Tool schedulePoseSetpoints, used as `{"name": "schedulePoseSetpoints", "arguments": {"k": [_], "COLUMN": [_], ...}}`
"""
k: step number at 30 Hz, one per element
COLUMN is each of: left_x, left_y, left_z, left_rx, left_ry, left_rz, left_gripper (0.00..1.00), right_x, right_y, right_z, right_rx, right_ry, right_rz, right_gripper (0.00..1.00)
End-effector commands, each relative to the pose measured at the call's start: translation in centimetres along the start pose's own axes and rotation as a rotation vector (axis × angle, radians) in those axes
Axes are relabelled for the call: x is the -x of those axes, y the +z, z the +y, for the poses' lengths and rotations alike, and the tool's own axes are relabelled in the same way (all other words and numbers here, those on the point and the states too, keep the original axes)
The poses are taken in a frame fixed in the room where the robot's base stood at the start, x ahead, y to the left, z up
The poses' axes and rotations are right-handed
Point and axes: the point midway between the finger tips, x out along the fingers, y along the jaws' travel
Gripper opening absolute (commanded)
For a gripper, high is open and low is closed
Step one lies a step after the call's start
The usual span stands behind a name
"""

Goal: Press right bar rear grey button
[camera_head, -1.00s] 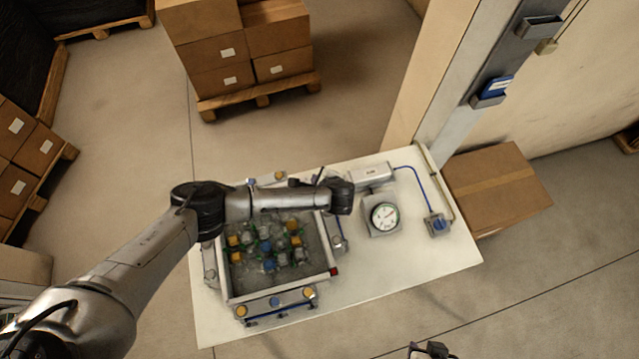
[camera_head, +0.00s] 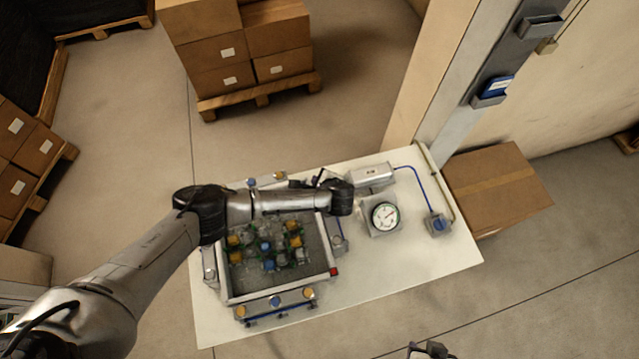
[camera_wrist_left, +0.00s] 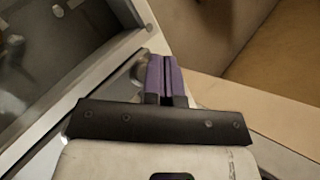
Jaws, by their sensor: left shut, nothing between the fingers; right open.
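The right bar (camera_head: 341,247) runs along the right side of the framed tray (camera_head: 225,283). A pale grey button (camera_head: 337,242) shows toward its front; its rear end is hidden under my left wrist. My left gripper's fingers are hidden in the head view. In the left wrist view, my left gripper (camera_wrist_left: 165,78) has purple fingertips shut together with nothing between them, and a rounded grey part (camera_wrist_left: 141,72) is close to their left. I cannot tell whether they touch. My right gripper (camera_head: 428,350) is open at the bottom edge, away from the table.
The tray holds several yellow, blue and grey pieces. The front bar (camera_head: 276,303) has yellow and blue buttons. A dial gauge (camera_head: 384,216), a white box (camera_head: 371,175) and a blue-knobbed unit (camera_head: 438,223) stand to the right. The white table's (camera_head: 400,285) front right is clear.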

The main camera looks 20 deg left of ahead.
Motion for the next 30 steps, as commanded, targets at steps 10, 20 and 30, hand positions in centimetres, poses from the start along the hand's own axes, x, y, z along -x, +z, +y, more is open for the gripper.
{"name": "schedulePoseSetpoints", "arguments": {"k": [10, 20, 30], "left_x": [-0.31, -0.45, -0.1], "left_y": [-0.22, -0.3, -0.07], "left_z": [0.23, 0.34, 0.13], "left_rx": [0.0, 0.0, 0.0], "left_ry": [0.0, 0.001, 0.001], "left_rz": [0.0, 0.0, 0.0], "left_gripper": [0.0, 0.0, 0.0], "right_x": [-0.17, -0.23, 0.3], "right_y": [0.06, 0.14, -0.04], "right_z": [0.02, 0.29, 0.28], "right_rx": [0.001, 0.01, 0.009], "right_ry": [0.001, 0.008, 0.007], "right_rz": [0.0, -0.001, -0.001], "right_gripper": [0.43, 0.43, 0.43]}}
